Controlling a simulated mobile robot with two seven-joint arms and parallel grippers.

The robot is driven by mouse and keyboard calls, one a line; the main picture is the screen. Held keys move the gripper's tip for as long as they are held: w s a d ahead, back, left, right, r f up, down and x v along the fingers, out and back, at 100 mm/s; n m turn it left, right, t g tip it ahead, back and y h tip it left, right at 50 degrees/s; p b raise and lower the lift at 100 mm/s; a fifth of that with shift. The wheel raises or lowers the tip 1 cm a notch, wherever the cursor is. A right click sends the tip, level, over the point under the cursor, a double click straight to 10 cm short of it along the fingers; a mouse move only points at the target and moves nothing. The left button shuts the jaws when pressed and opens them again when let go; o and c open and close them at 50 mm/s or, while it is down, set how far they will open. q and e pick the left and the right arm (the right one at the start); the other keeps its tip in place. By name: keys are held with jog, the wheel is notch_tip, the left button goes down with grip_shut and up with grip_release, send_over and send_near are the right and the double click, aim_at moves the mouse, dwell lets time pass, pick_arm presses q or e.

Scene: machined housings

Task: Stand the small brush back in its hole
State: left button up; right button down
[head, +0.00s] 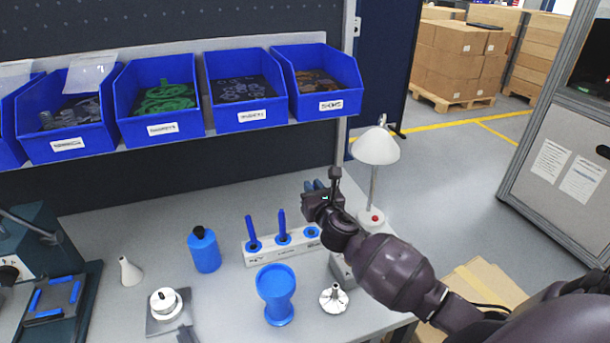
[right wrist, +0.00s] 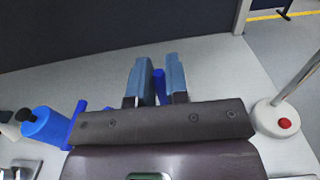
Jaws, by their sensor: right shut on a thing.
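My right gripper (head: 312,190) is above the back right end of a white rack (head: 265,256). The rack has blue-ringed holes in a row. Blue handles stand in the left (head: 251,234) and middle (head: 282,224) holes; the right hole (head: 312,233) looks empty. In the right wrist view, the fingers (right wrist: 157,80) are shut on a slim blue piece, which I take as the small brush (right wrist: 160,88). Most of the brush is hidden by the gripper, so its lower end and tilt cannot be told. My left gripper is not in view.
A blue bottle (head: 205,252) and a blue cup (head: 277,296) stand near the rack. A metal flanged part (head: 334,298) is at front right. A white lamp (head: 375,147) stands right of the gripper. Blue bins (head: 240,92) hang behind. The bench behind the rack is clear.

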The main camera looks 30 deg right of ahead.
jog(key=shift+w, duration=0.3)
jog(key=shift+s+r, duration=0.15)
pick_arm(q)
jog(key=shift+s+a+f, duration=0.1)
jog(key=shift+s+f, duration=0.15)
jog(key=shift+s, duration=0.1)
pick_arm(e)
jog(key=shift+f+b, duration=0.6)
jog(key=shift+f, duration=0.2)
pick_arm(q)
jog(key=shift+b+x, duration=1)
pick_arm(e)
jog(key=shift+f, duration=1.35)
pick_arm(q)
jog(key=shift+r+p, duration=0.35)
jog(key=shift+p, duration=0.15)
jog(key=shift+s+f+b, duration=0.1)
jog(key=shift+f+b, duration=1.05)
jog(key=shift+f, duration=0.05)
pick_arm(e)
jog(key=shift+f, duration=1.65)
